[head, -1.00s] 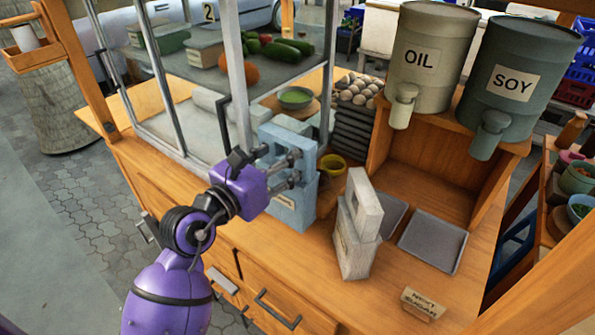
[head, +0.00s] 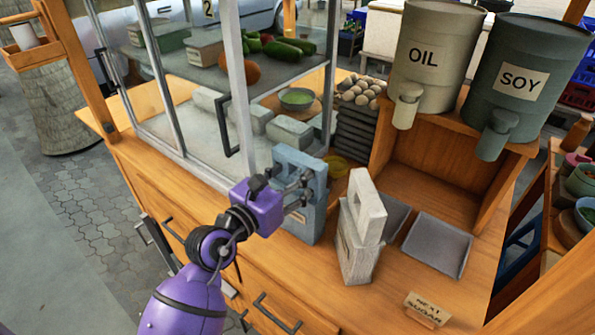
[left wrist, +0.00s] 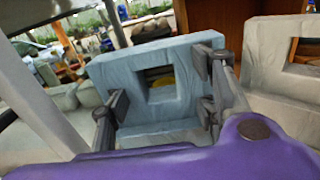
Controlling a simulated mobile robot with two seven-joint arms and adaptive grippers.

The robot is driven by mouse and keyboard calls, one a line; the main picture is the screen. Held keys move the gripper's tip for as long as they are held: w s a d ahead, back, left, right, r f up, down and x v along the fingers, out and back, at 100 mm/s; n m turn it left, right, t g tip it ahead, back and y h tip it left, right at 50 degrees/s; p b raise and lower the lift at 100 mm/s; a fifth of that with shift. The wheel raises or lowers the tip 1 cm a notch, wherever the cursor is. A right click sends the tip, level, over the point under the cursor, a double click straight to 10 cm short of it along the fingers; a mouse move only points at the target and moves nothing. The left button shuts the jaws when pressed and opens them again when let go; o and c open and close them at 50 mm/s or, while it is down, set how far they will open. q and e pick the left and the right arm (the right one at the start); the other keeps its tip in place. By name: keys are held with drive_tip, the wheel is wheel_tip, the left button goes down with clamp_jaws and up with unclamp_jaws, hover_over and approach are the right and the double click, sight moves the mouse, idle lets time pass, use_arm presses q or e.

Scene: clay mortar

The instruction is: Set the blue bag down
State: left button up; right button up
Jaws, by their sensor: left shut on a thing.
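The blue bag (head: 310,227) is upright near the front edge of the wooden counter, left of a whitish bag (head: 357,240). It has a handle loop with a square opening on top. My left gripper (head: 300,190) is shut on it from the near left side, partly covering it. In the left wrist view the blue bag (left wrist: 142,60) sits between the fingers (left wrist: 160,100), with the opening facing me. Its base is low at the counter, but whether it touches is hard to tell. My right gripper is not in view.
A glass case (head: 180,100) stands left of the bag. Dark trays (head: 437,244) lie right of the whitish bag. OIL (head: 430,75) and SOY (head: 520,95) containers stand on a shelf.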

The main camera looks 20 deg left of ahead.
use_arm(q)
drive_tip(key=shift+f, duration=0.15)
drive_tip(key=o, duration=1.2)
drive_tip(key=shift+c, duration=0.2)
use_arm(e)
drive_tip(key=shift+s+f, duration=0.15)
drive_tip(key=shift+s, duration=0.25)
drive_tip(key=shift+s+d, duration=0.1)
